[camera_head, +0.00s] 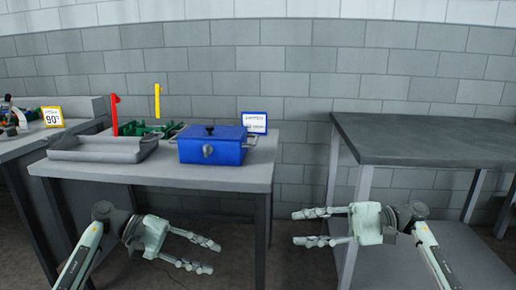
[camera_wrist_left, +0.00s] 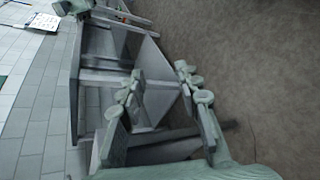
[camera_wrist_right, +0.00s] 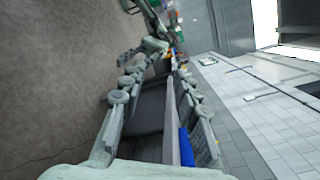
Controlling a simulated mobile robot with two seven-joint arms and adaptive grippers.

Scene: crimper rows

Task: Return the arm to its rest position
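My left gripper (camera_head: 207,255) is in front of the middle table, below the level of its top, with fingers spread and nothing between them. My right gripper (camera_head: 306,228) faces it from the right, in front of the gap between the tables, also with fingers spread and empty. Both grippers are apart from each other and from the tables in the head view. The left fingers (camera_wrist_left: 157,92) show spread in the left wrist view. The right fingers (camera_wrist_right: 155,88) show spread in the right wrist view.
The middle table (camera_head: 235,180) bears a grey tray (camera_head: 100,156), a blue box (camera_head: 212,151), red (camera_head: 115,116) and yellow (camera_head: 157,101) upright pieces and a small sign (camera_head: 254,123). A bare dark-topped table (camera_head: 425,140) stands right. Another table (camera_head: 22,146) stands left with a "90" sign (camera_head: 52,117).

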